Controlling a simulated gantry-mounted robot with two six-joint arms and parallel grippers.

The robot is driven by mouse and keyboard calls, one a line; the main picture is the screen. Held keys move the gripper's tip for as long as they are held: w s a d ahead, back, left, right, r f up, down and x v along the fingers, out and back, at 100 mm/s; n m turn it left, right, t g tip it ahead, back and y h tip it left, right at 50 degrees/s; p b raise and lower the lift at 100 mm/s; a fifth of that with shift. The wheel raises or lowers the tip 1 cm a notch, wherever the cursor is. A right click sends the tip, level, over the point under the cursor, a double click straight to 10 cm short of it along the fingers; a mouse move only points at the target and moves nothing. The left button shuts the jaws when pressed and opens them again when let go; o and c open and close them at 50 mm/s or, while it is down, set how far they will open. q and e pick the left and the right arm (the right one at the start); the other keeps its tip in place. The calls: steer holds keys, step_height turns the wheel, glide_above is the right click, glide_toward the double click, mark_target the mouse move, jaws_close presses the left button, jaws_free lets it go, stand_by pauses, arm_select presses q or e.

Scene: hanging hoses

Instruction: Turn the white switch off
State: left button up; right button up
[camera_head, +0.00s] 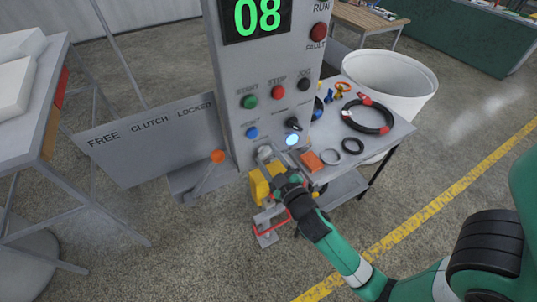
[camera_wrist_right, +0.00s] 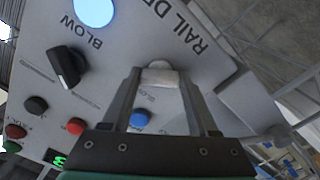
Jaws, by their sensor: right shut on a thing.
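The white switch (camera_head: 264,151) is a small pale knob low on the front of the grey control cabinet (camera_head: 238,95). It also shows in the right wrist view (camera_wrist_right: 160,70), between my fingertips. My right gripper (camera_head: 271,163) reaches up to it from below right. In the right wrist view the gripper's two fingers (camera_wrist_right: 160,78) stand on either side of the switch and are shut on it. The fingers hide part of the switch, and I cannot tell its exact turn position. My left gripper is not in view.
A lit round lamp (camera_head: 292,140) and a black rotary knob (camera_head: 293,124) are close by on the panel, with a blue button (camera_head: 252,133) above left. An orange-knobbed lever (camera_head: 217,157) stands left. A side table (camera_head: 375,140) with hoses is right.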

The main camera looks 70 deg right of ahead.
steer(key=shift+n, duration=0.8)
steer(key=o, duration=1.4)
steer(key=b+v, duration=0.2)
steer(key=v, duration=0.9)
steer(key=shift+s+a+r+b, duration=0.1)
steer(key=shift+s+a+b, duration=0.15)
steer(key=shift+b, duration=0.15)
